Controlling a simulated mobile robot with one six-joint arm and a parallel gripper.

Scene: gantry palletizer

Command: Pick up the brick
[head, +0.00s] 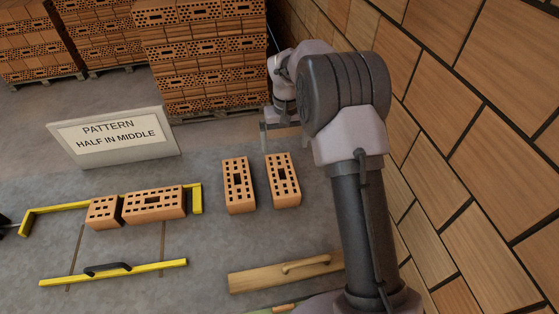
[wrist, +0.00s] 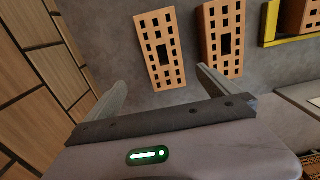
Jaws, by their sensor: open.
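Two loose orange perforated bricks lie flat on the grey floor, side by side with a gap: the left brick (head: 239,185) and the right brick (head: 283,180) in the head view. My gripper (head: 284,146) is just beyond the far end of the right brick, apart from it, open and empty. In the wrist view the right brick (wrist: 160,48) lies ahead of and between the open fingers of my gripper (wrist: 162,78). The left brick (wrist: 221,38) is beyond the right finger there. The pictures do not show which brick is meant.
A yellow frame (head: 197,200) holds a half brick (head: 103,212) and a full brick (head: 155,204). A sign (head: 118,137) reads "PATTERN HALF IN MIDDLE". A wooden float (head: 285,273) lies in front. Brick stacks (head: 205,60) stand behind, and a tiled wall (head: 475,170) is close on the right.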

